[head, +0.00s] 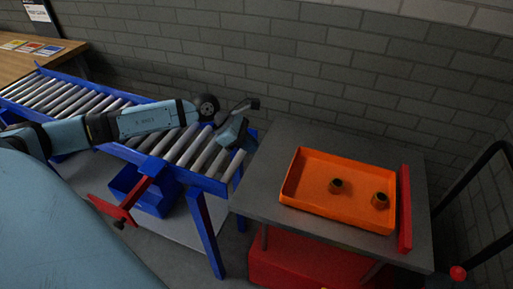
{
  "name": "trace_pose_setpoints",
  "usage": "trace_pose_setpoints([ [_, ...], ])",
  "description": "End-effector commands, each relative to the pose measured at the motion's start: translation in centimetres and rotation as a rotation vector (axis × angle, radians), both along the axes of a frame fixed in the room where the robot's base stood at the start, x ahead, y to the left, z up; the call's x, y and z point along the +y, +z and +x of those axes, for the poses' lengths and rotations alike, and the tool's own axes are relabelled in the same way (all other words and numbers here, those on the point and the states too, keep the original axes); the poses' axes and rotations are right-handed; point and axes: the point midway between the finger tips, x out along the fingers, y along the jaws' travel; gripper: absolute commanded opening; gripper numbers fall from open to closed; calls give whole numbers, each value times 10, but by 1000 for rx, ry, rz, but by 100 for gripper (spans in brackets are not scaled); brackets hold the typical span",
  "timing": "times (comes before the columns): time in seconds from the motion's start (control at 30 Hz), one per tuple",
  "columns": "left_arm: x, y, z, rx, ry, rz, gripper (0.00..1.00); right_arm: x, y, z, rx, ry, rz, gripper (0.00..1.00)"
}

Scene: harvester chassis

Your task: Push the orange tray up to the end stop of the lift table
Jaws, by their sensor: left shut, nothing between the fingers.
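The red end stop (405,210) is an upright bar along the table's right side. The tray's right wall is very close to the stop; I cannot tell whether they touch. My left gripper (240,136) is shut and empty, above the right end of the roller conveyor, left of the tray and apart from it. Its fingertips are hard to make out. My right gripper is not in view.
The blue roller conveyor (82,99) runs from the left toward the table. A red lever (127,203) and a blue bin (142,190) are below it. A dark handrail (481,170) is at the right. A brick wall stands behind.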

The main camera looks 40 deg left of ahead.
Motion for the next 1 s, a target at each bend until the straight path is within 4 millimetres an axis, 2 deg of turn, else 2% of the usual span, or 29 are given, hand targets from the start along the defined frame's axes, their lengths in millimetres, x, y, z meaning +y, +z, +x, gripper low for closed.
trace_pose_setpoints([
  [0.33, -48, -52, 26, 1, 1, -7, 0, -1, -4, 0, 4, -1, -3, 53],
  [0.6, -77, -51, 42, 0, 1, -6, 0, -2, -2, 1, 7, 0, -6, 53],
  [1.0, -81, -51, 44, 1, 2, -5, 0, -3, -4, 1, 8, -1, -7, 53],
])
